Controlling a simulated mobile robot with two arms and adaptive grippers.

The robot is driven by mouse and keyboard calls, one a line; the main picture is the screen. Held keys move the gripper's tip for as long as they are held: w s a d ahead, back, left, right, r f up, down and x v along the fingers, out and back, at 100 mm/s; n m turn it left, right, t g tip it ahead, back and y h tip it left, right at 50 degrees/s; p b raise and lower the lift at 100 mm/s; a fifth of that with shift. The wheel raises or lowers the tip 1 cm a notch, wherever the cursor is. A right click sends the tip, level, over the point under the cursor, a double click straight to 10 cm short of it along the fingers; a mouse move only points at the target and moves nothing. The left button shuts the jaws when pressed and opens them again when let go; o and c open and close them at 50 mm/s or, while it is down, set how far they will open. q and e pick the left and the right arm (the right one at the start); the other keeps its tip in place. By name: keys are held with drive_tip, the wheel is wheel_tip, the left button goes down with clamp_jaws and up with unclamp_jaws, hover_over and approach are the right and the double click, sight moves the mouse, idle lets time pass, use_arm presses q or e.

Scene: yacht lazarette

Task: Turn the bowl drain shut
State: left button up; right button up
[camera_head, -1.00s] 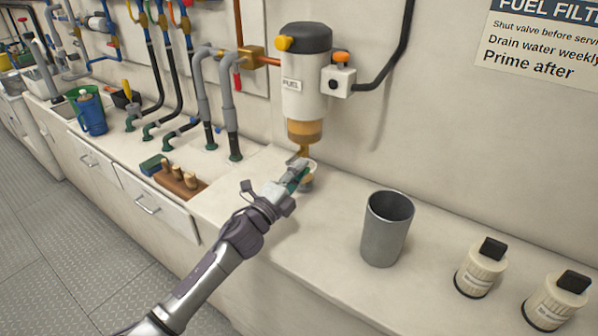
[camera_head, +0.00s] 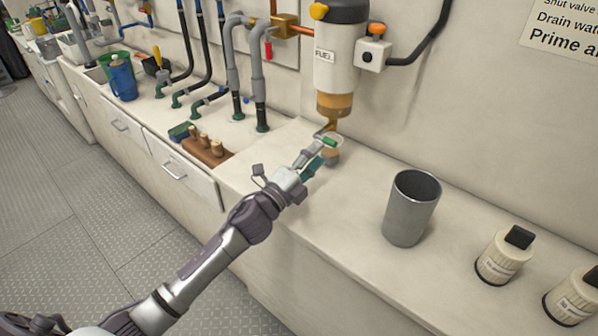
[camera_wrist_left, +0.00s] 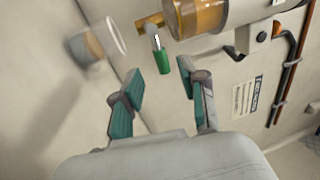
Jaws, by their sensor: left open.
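The fuel filter (camera_head: 337,50) hangs on the wall, with its amber bowl (camera_head: 333,104) at the bottom. It also shows at the top of the left wrist view (camera_wrist_left: 198,16). A brass drain (camera_wrist_left: 150,24) comes out of the bowl. Its green-tipped lever (camera_wrist_left: 163,60) sticks out crosswise to the spout, towards my gripper. My left gripper (camera_head: 318,158) is open just in front of the drain. In the left wrist view, the lever's green tip lies between and slightly beyond my two fingertips (camera_wrist_left: 160,80), with gaps on both sides. My right gripper is not in view.
A small cup (camera_wrist_left: 90,45) with brownish contents stands below the drain, close to my left gripper. A grey metal beaker (camera_head: 410,210) and two cream canisters (camera_head: 502,256) stand to the right. Pipes (camera_head: 258,90) rise from the counter to the left.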

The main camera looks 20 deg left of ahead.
use_arm(q)
drive_tip(key=v, duration=0.7)
drive_tip(key=shift+s, duration=0.25)
drive_tip(key=shift+f, duration=0.1)
